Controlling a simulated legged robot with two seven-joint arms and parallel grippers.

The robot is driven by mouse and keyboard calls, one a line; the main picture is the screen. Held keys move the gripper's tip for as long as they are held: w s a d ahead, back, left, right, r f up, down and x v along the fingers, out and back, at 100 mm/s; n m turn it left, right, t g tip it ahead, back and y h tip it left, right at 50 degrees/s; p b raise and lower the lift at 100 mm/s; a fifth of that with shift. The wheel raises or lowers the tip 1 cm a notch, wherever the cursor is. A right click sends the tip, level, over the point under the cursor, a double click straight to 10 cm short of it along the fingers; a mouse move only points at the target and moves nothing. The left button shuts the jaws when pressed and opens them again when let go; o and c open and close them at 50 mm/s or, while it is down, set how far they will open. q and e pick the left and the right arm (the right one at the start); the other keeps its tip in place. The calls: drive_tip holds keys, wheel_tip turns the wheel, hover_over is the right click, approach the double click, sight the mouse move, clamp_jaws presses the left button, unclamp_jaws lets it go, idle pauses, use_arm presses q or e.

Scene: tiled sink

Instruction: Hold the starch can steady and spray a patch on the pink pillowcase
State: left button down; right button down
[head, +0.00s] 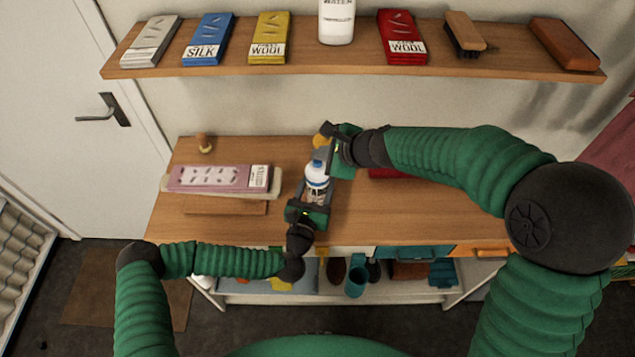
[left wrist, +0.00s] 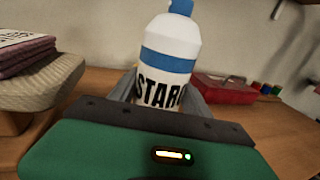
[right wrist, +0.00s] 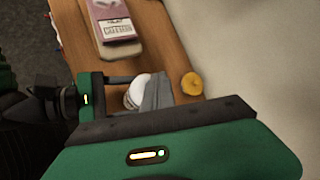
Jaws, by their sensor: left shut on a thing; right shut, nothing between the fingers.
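The starch can (head: 317,172) stands on the wooden counter, white with a blue band and blue top. In the left wrist view the can (left wrist: 168,60) is upright, its label partly covered by my gripper. My left gripper (head: 313,195) is shut on the can's lower body. My right gripper (head: 323,156) is shut and empty, at the can's top; I cannot tell if it touches. In the right wrist view the white can (right wrist: 137,93) shows beside the grey fingers. The pink pillowcase (head: 205,178), with a white label, lies folded on a pale padded board to the left.
A shelf (head: 350,62) above holds several labelled cloth packs, a white bottle (head: 337,20) and a brush (head: 465,32). A yellow round thing (right wrist: 192,84) is near the wall. A red box (left wrist: 222,88) lies to the right. A wooden knob-like item (head: 204,143) stands behind the pillowcase.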

sight(321, 167)
drive_tip(key=shift+f, duration=0.15)
idle(0.4)
drive_tip(key=shift+f, duration=0.3)
drive_tip(key=shift+s, duration=0.1)
drive_tip(key=shift+r, duration=0.4)
wheel_tip(321, 167, up, 6)
idle(0.5)
idle(1.2)
